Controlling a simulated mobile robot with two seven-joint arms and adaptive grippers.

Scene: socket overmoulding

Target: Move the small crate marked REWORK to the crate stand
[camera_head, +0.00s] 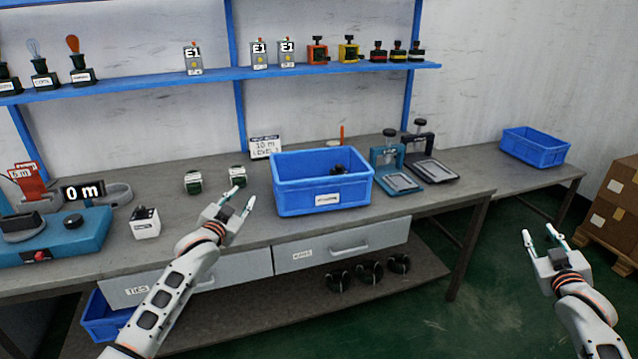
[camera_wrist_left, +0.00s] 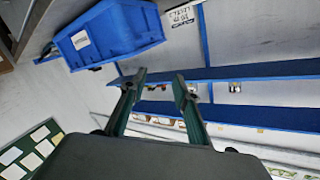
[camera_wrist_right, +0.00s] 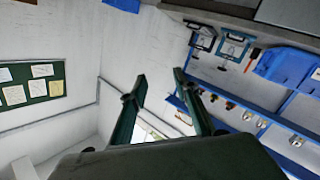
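A blue crate (camera_head: 290,195) with a white label on its front stands on the workbench; the label is too small to read. It also shows in the left wrist view (camera_wrist_left: 120,35). A dark object lies inside it. Another blue crate (camera_head: 535,150) rests on the lower side table at the far right; no label is readable on it. I cannot tell which surface is the crate stand. My left gripper (camera_head: 241,197) is open and empty, left of the labelled crate and apart from it. My right gripper (camera_head: 538,232) is open and empty over the floor at the right.
Two hand presses (camera_head: 388,160) stand right of the labelled crate. A blue shelf (camera_head: 330,70) runs above. Cardboard boxes (camera_head: 612,205) stand at the right. Another blue crate (camera_head: 105,318) is under the bench.

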